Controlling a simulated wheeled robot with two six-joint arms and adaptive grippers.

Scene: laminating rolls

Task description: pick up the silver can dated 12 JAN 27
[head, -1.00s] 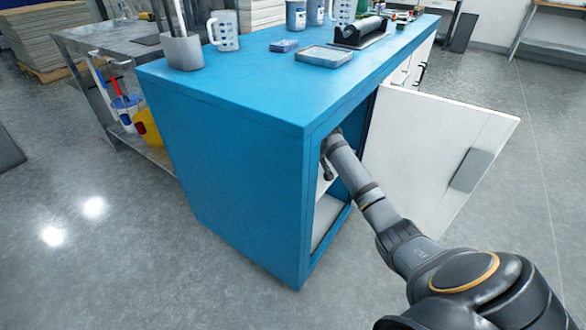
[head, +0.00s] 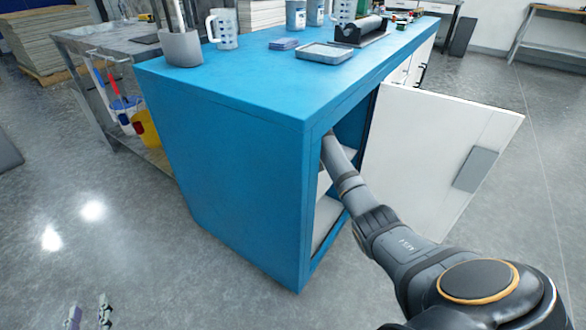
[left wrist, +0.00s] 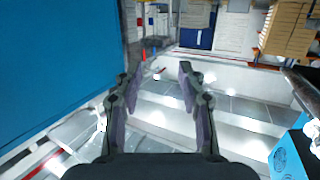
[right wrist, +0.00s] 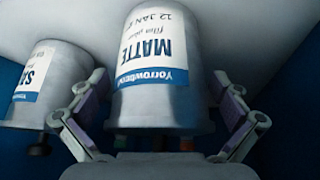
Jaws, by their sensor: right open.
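A silver can (right wrist: 160,100) with a white and blue label reading "MATTE" and "12 JAN" fills the middle of the right wrist view, upside down in the picture. The year after "12 JAN" is cut off at the can's edge. My right gripper (right wrist: 160,82) is open, with one finger on each side of this can; I cannot tell if they touch it. In the head view my right arm reaches into the cabinet, which hides the gripper. My left gripper (head: 90,313) is open and empty above the floor; it also shows in the left wrist view (left wrist: 157,82).
A second silver can (right wrist: 50,85), its label starting "SA", stands close beside the first, left in the right wrist view. The blue cabinet (head: 235,180) has its white door (head: 430,160) swung open to the right. Mugs, a tray (head: 325,52) and a roller stand on top.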

